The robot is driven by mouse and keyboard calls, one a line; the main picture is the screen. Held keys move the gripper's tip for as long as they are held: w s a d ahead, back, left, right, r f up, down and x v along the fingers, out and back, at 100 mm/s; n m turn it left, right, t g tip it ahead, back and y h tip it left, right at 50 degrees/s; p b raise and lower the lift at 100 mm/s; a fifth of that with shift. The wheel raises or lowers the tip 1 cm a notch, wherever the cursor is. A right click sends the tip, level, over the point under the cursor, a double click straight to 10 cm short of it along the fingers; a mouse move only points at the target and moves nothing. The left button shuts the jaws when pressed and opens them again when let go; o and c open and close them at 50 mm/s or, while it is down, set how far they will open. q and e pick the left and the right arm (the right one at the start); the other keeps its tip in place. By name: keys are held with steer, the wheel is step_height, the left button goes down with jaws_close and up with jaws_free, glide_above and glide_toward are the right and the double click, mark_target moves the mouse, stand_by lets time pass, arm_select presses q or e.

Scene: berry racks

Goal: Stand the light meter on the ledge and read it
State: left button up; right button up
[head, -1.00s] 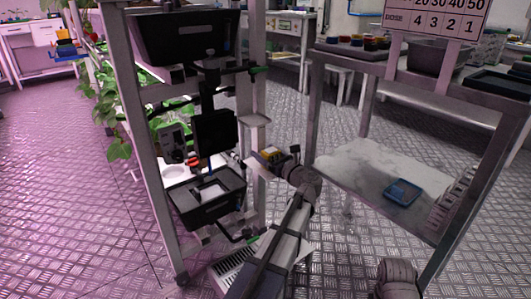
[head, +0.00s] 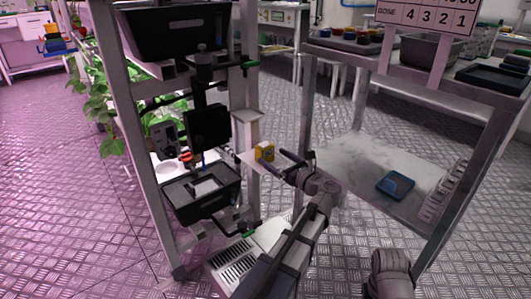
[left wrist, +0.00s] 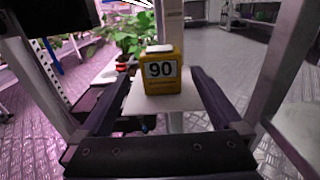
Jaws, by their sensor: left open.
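The light meter is a small yellow block (head: 264,152) standing upright on a pale ledge (head: 246,158) beside the rack post. In the left wrist view the meter (left wrist: 161,72) faces me, and its white label reads 90. The ledge (left wrist: 140,104) shows beneath it. My left gripper (head: 281,161) is open, just to the right of the meter in the head view. In the left wrist view its two fingers (left wrist: 159,82) lie to either side of the meter, with visible gaps. My right gripper is not in view.
A rack with black trays (head: 205,195) stands left of the ledge. A metal table (head: 350,165) with a blue dish (head: 395,185) on its lower shelf stands to the right. A dose sign (head: 425,14) rises above it. Leafy plants (left wrist: 127,35) are behind the rack.

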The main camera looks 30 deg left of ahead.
arm_select(q)
steer(key=shift+v, duration=1.55)
